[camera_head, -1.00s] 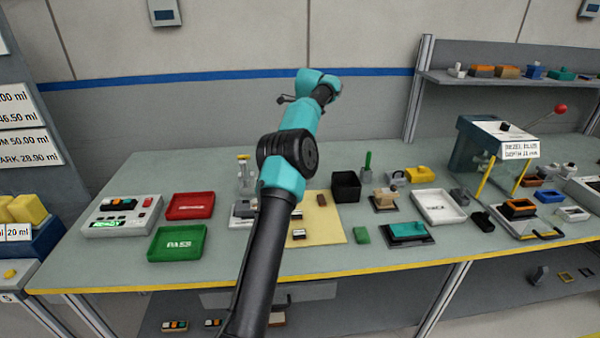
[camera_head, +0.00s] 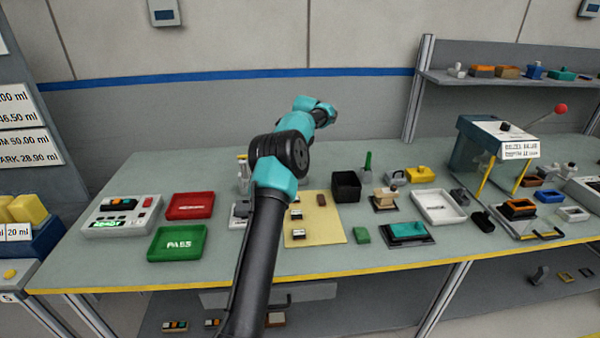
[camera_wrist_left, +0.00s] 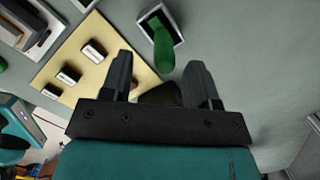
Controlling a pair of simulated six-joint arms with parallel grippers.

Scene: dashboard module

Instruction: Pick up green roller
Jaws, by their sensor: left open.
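The green roller (camera_head: 367,162) stands upright behind and right of the black box in the head view, its lower part partly hidden. In the left wrist view a green handle (camera_wrist_left: 162,45), likely the roller's, rises from a small square holder (camera_wrist_left: 171,19) beyond the fingertips. My left gripper (camera_wrist_left: 160,61) is open, with the green handle beyond the gap and apart from both fingers. In the head view my left arm reaches over the bench and its fingers cannot be made out. My right gripper is in neither view.
The black box (camera_head: 346,187) stands beside a yellow mat (camera_head: 325,230) with small stamp-like blocks. Red (camera_head: 190,206) and green (camera_head: 177,243) trays lie left. A white tray (camera_head: 438,206) and a teal pad (camera_head: 407,232) lie right.

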